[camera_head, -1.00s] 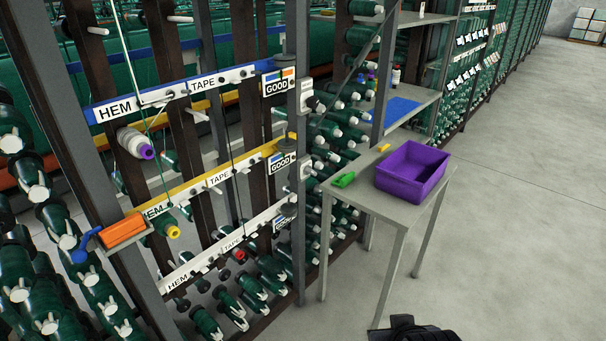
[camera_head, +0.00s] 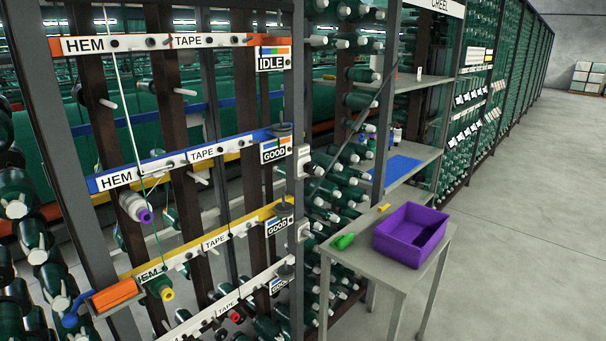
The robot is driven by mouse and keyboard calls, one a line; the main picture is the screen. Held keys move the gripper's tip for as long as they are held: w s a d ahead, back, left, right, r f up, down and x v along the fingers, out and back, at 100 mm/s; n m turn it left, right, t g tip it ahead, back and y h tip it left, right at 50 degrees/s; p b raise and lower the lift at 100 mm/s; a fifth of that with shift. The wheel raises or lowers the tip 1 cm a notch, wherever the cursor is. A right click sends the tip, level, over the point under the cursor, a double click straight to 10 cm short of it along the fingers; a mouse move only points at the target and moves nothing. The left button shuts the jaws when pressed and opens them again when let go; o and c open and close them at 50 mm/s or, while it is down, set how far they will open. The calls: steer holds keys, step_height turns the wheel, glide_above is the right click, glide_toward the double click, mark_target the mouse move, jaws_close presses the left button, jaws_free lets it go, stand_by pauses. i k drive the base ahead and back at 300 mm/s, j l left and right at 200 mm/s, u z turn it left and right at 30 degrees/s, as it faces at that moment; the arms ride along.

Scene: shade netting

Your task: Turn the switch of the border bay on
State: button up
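Bays are stacked on the rack at left, each with a coloured rail lettered HEM and TAPE: orange (camera_head: 160,42), blue (camera_head: 190,158), yellow (camera_head: 205,245) and white (camera_head: 225,302). I read no label saying border, so I cannot tell which bay that is. The orange rail's card (camera_head: 272,60) reads IDLE; the blue rail's card (camera_head: 276,149) and yellow rail's card (camera_head: 280,226) read GOOD. A pale box, perhaps a switch, is on the right post by the blue rail (camera_head: 303,160), and another is by the yellow rail (camera_head: 304,231). Their settings are too small to read. My gripper is out of view.
A grey table (camera_head: 370,258) stands right of the rack. It holds a purple bin (camera_head: 412,235), a green item (camera_head: 343,241) and a small yellow item (camera_head: 384,208). A shelf with a blue mat (camera_head: 400,167) is behind it. The floor at right is clear.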

mark_target(306, 232)
steer(key=i+l, duration=0.15)
steer(key=i, duration=1.45)
steer(key=j+u, duration=0.05)
steer(key=j, duration=0.05)
